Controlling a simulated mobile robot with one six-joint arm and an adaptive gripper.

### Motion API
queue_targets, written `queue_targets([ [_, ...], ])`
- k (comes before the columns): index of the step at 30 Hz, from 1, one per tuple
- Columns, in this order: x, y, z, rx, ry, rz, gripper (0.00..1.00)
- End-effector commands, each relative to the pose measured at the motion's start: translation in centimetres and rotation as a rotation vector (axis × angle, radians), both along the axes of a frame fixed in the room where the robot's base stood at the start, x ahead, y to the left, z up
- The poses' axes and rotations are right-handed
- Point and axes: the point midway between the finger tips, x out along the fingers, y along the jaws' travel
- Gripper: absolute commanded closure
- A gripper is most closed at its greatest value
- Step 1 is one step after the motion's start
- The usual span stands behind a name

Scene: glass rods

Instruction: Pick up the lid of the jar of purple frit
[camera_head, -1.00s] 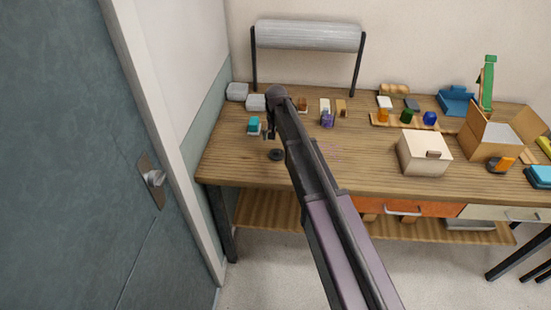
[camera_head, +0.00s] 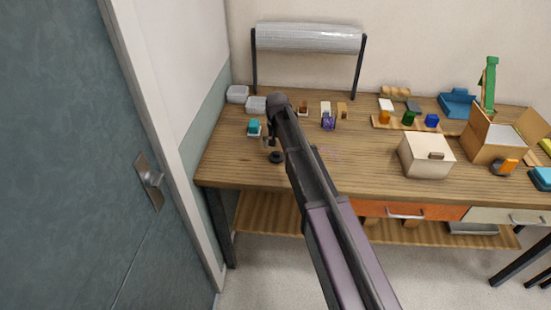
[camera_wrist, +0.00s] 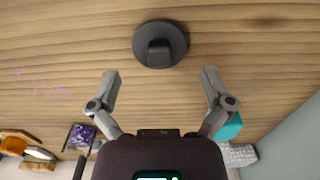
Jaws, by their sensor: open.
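A round black lid with a raised block-like knob (camera_wrist: 160,43) lies flat on the wooden table; it also shows in the head view (camera_head: 277,158). The jar of purple frit (camera_head: 328,122) stands further back and to the right, and its purple contents show at the lower left of the wrist view (camera_wrist: 80,137). My gripper (camera_wrist: 160,78) is open and empty, its two fingers spread wide. In the wrist view the lid is just beyond the fingertips, centred between them and untouched. In the head view my arm partly hides my gripper (camera_head: 268,143), which is over the table near the lid.
A teal block-like item (camera_head: 254,127) stands close to the left of my gripper. Purple specks (camera_wrist: 40,85) are scattered on the table. A cream box (camera_head: 425,155) stands to the right. The table (camera_head: 235,165) is clear around the lid.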

Motion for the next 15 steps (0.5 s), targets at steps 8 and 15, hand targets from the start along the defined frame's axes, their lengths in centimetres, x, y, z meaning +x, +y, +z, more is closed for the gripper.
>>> queue_targets([
  [8, 0.1, -0.2, -2.5, 0.0, 0.0, 0.0, 0.0],
  [15, 0.1, -0.2, -4.0, 0.0, 0.0, 0.0, 0.0],
])
